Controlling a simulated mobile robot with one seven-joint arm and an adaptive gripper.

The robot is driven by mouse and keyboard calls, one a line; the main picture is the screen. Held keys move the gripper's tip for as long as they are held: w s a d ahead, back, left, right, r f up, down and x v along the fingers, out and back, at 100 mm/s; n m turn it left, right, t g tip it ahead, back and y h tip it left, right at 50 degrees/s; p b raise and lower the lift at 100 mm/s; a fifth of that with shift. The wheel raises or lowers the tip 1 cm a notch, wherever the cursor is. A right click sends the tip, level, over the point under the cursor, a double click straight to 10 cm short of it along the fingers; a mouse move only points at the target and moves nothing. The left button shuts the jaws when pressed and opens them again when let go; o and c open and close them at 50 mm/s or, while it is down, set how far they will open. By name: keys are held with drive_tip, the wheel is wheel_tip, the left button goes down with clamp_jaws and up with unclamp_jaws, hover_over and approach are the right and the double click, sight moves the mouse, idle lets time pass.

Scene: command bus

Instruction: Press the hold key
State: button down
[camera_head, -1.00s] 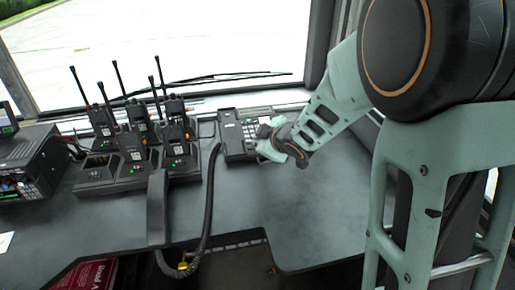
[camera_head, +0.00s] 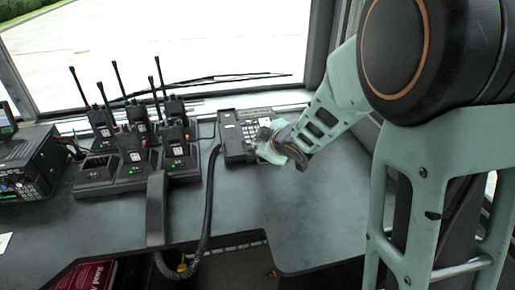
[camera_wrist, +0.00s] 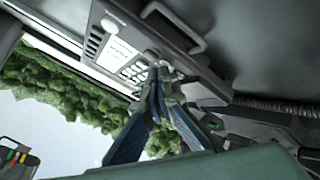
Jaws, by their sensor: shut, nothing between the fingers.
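The desk phone (camera_head: 235,138) sits at the back of the grey desk, below the windscreen. In the wrist view its dark body (camera_wrist: 105,22) shows a white label panel and a keypad (camera_wrist: 133,68) with pale keys. The key labels are too small to read, so I cannot tell which is the hold key. My gripper (camera_wrist: 157,72) is shut and empty, with its fingertips at the near end of the keypad. I cannot tell whether they touch a key. In the head view my gripper (camera_head: 264,140) covers the phone's right side.
A handset (camera_head: 157,208) lies at the desk's front edge, with a coiled cord (camera_head: 207,205) beside it. Several handheld radios (camera_head: 130,149) stand in chargers to the left. A radio unit (camera_head: 28,165) is at far left. The desk right of the phone (camera_head: 300,215) is clear.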

drive_tip(key=shift+s+r+p, duration=0.1)
drive_tip(key=shift+r+p, duration=0.6)
drive_tip(key=shift+r, duration=0.05)
drive_tip(key=r+p, duration=0.4)
drive_tip(key=r, duration=0.1)
drive_tip(key=shift+s+d, duration=0.15)
drive_tip(key=shift+s, duration=0.2)
idle(0.6)
